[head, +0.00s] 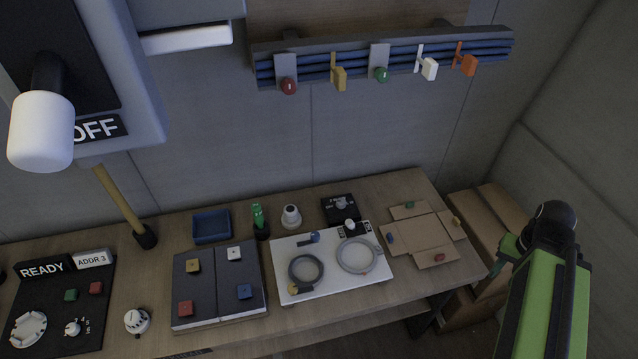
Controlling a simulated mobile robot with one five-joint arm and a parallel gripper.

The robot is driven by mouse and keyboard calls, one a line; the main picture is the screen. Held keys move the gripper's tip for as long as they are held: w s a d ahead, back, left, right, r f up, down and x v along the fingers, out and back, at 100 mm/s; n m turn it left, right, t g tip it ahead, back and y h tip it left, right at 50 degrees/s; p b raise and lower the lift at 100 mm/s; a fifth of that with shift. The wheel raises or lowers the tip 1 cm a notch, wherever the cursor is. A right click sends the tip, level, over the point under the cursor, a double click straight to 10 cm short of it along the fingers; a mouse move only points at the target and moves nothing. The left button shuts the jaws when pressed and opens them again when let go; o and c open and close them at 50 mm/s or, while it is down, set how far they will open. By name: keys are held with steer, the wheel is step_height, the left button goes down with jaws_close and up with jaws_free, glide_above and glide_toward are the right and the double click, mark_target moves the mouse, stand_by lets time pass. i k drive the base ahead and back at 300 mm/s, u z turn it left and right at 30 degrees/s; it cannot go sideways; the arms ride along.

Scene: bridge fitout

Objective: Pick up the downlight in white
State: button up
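A small white round fitting (291,216) with a darker centre stands near the back of the wooden bench, just right of a green item; it looks like the white downlight. Another small white round piece (137,321) with dark marks lies at the front left of the bench, so I cannot be fully sure which is the downlight. Both rest on the bench top, clear of my arm. My green and black arm shows at the right edge, apart from the bench items.
A dark blue tray (211,227), a green item (259,221) and a white board with coiled cables (331,262) surround the back fitting. A grey two-part case (218,284) and an open cardboard box (422,239) take up bench space. A cable rail (385,58) hangs above.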

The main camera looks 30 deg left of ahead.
mark_target(291, 219)
steer(key=u, duration=0.05)
steer(key=i, duration=0.4)
steer(key=u, duration=1)
steer(key=k, duration=0.15)
steer(key=z, duration=3.5)
steer(key=k, duration=0.5)
steer(key=z, duration=5.7)
